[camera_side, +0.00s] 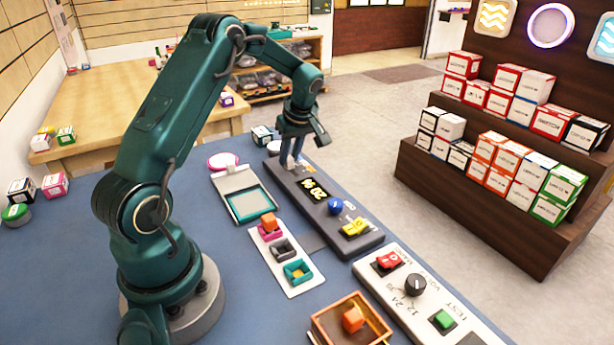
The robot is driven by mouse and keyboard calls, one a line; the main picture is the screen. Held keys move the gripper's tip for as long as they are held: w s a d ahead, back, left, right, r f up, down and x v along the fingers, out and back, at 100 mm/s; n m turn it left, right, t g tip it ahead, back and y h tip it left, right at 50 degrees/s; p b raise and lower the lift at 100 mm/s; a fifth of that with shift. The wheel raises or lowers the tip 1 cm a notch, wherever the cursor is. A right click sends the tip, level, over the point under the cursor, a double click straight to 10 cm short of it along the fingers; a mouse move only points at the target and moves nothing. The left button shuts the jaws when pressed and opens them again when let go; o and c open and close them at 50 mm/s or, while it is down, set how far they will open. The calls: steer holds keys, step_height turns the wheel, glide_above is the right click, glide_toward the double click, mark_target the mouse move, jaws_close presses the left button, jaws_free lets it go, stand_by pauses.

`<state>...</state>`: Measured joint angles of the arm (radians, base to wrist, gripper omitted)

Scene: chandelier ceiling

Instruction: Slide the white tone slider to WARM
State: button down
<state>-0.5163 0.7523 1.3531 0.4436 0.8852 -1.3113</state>
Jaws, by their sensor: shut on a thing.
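A dark control panel (366,242) lies on the blue table, with a lit display (313,189), a blue knob (335,206) and a yellow rocker switch (355,227). My gripper (291,164) points down at the panel's far end, beyond the display. Its fingers are shut on the white tone slider, which is small and mostly hidden by them. The slider's exact position and the WARM mark cannot be read from here.
A grey case with a green-edged screen (250,204) and a white tray of colored cups (262,246) lie left of the panel. A light panel (405,270) with red and green switches and an orange tray (322,322) are nearer. Boxes fill shelves at right.

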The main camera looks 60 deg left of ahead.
mark_target(294, 172)
steer(key=shift+d, duration=1.8)
steer(key=c, duration=0.7)
jaws_free()
steer(key=shift+r, duration=0.1)
steer(key=shift+v, duration=2.5)
